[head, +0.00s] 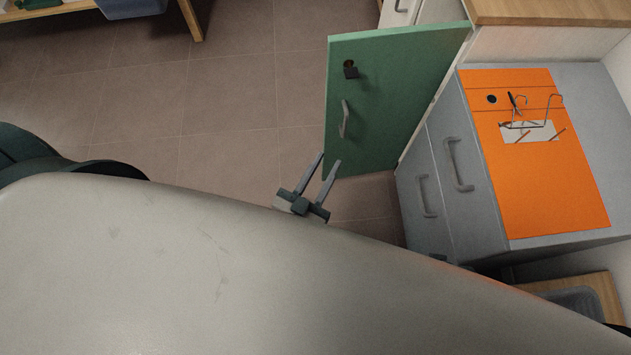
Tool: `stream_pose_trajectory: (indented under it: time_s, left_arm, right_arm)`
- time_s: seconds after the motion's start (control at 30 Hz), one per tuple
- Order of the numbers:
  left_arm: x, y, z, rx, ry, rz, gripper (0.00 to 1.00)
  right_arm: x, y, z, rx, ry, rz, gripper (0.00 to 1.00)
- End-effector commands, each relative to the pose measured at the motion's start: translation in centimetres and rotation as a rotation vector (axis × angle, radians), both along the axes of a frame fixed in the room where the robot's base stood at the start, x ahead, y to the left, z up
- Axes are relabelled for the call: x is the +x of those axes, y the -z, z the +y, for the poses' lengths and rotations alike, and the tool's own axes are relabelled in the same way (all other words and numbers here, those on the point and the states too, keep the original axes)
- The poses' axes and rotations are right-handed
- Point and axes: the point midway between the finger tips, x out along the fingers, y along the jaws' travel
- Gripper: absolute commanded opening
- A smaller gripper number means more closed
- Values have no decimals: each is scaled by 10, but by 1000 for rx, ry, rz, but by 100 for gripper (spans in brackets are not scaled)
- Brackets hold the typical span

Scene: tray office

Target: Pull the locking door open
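The green door (392,105) stands swung out from the pale cabinet (497,45), with its free edge on the left. A grey bar handle (344,118) is on its face, and a dark lock piece with a brassy part (350,70) sits above it. My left gripper (331,157) is below the handle in the picture, near the door's lower left corner. Its two fingers are apart with nothing between them. It does not hold the handle; whether a fingertip touches the door's edge I cannot tell.
A grey drawer unit (480,205) stands right of the door, with an orange mat (555,195) carrying wire items and a white sheet. A wooden surface with a grey tray (575,298) is at lower right. Tiled floor (230,110) left of the door is clear.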

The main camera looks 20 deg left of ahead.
Motion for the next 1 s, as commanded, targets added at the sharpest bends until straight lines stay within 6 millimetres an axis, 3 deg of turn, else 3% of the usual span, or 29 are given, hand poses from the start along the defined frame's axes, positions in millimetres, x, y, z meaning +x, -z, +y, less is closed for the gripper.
stream_pose_trajectory:
  time_s: [0.1,0.3,1.0]
  left_arm:
    - [-22,1,3,1,1,1,28]
    - [-43,0,6,0,1,0,28]
    - [-48,0,7,0,1,-1,28]
  right_arm:
    - [1,-4,0,1,0,-5,28]
    - [-2,-6,0,-1,0,3,28]
    - [-2,-7,-1,-1,1,3,28]
